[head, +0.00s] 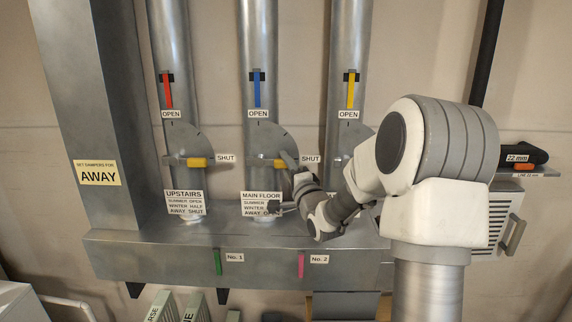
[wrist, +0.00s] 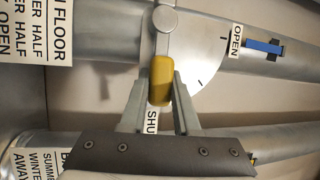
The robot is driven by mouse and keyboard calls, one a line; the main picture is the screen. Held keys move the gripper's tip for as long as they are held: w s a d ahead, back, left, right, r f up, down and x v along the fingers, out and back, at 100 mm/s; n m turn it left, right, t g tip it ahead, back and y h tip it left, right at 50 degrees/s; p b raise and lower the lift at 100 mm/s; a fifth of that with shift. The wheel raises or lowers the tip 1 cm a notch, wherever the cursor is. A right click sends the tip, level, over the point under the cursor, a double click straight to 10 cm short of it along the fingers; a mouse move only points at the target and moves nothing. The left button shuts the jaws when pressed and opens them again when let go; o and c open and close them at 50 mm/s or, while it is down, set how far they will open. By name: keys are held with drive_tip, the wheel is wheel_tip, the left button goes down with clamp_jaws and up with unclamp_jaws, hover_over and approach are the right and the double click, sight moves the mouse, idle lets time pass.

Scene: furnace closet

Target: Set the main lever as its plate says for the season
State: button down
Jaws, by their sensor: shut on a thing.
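The main floor lever (head: 270,163) has a yellow grip and lies level, pointing right at SHUT; its grip also shows in the wrist view (wrist: 161,72). My gripper (head: 288,165) is at the grip's end; in the wrist view its two fingers (wrist: 159,92) are shut on the yellow grip, one on each side. The main floor plate (head: 258,203) is partly covered by my wrist; its wrist-view part (wrist: 30,30) reads HALF, then "Y OPEN" on the last line. A yellow sign (head: 97,172) says set dampers for AWAY.
The upstairs lever (head: 192,162) on the left also points at SHUT. The third pipe's dial (head: 358,137) is mostly hidden by my arm. Red (head: 166,90), blue (head: 257,90) and yellow (head: 350,92) tags hang above the dials. A ledge-like metal duct (head: 150,240) runs below.

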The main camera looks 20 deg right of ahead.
sight(262, 138)
drive_tip(key=shift+r, duration=0.15)
wheel_tip(262, 138, up, 2)
drive_tip(key=n+p, duration=0.1)
drive_tip(key=n+g+p, duration=0.1)
drive_tip(key=n, duration=0.1)
drive_tip(key=shift+a+r+n+y, duration=0.15)
drive_tip(key=shift+n+y, duration=0.15)
drive_tip(key=n, duration=0.1)
drive_tip(key=r+n+g+p, duration=0.1)
drive_tip(key=a+r+n+p, duration=0.1)
drive_tip(key=shift+w+g, duration=0.25)
drive_tip(key=shift+g, duration=0.15)
drive_tip(key=n, duration=0.1)
drive_tip(key=a+r+n+g+h, duration=0.1)
drive_tip(key=n, duration=0.1)
drive_tip(key=shift+w+a+r, duration=0.15)
drive_tip(key=shift+w+a, duration=0.05)
drive_tip(key=shift+w, duration=0.1)
drive_tip(key=shift+w+a+r+n+g+h+b, duration=0.15)
drive_tip(key=shift+a+n+g+h+b, duration=0.15)
drive_tip(key=shift+n, duration=0.25)
drive_tip(key=shift+w+a+r+n+g+h+b, duration=0.2)
drive_tip(key=shift+a+n+g+b, duration=0.15)
drive_tip(key=shift+a+n, duration=0.15)
drive_tip(key=shift+w+a+r+n+g+h+b, duration=0.1)
drive_tip(key=shift+a+r+n+g+h+b, duration=0.1)
drive_tip(key=shift+a+n+g+b, duration=0.25)
drive_tip(key=shift+d, duration=0.1)
